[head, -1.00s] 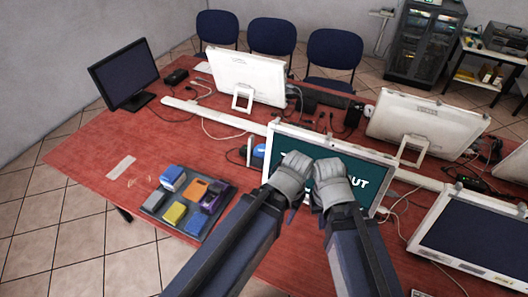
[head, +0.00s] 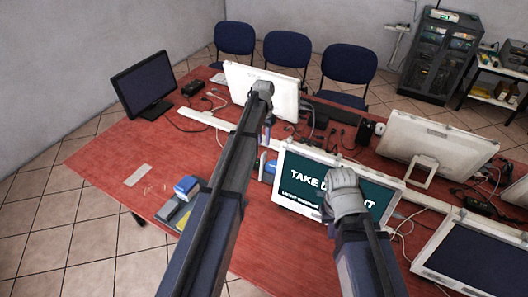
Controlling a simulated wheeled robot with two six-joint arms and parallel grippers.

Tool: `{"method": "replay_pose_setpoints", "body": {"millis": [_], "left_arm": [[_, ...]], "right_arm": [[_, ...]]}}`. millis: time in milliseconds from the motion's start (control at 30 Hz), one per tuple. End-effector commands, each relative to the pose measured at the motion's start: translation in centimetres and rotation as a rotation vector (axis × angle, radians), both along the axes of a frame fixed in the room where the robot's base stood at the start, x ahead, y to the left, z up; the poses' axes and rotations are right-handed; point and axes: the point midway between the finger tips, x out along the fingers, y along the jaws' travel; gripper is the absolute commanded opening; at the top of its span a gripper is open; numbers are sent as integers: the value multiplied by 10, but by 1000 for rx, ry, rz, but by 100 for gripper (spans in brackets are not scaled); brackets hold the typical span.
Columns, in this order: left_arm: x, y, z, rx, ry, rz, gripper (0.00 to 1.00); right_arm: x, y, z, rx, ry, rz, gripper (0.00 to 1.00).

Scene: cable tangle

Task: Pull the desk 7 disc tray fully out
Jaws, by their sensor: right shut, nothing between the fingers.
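A white all-in-one computer (head: 392,222) stands at the near middle of the red desk. Its lit screen shows partly covered words starting "TAKE D". A small white upright piece (head: 262,166) and a blue item (head: 271,167) are at its left edge; I cannot tell whether either is the disc tray. No desk number is readable. My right gripper (head: 341,176) is shut and empty, in front of the screen, covering part of the words. My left gripper (head: 263,88) is farther back, overlapping the rear white computer (head: 285,92); its finger state is unclear.
A black monitor (head: 144,82) stands at the back left. Cables and adapters line the middle. The desk (head: 105,160) is fairly clear at the left.

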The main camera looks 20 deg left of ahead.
Motion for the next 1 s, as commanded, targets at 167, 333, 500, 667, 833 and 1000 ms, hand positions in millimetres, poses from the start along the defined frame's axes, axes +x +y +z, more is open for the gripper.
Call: {"method": "replay_pose_setpoints", "body": {"millis": [167, 333, 500, 667, 833, 1000], "left_arm": [[-1, -1, -4, 0, 0, -1, 28], [-1, -1, -15, 0, 0, -1, 28], [-1, -1, -35, 0, 0, -1, 28], [-1, -1, -56, 0, 0, -1, 28], [-1, -1, -74, 0, 0, -1, 28], [-1, -2, -80, 0, 0, -1, 28]], "right_arm": [[0, 0, -4, 0, 0, 0, 0], [0, 0, -15, 0, 0, 2, 0], [0, 0, -35, -1, 0, 4, 0], [0, 0, -56, -1, 0, 3, 0], [0, 0, -75, -1, 0, 2, 0], [0, 0, -80, -1, 0, 2, 0]]}}
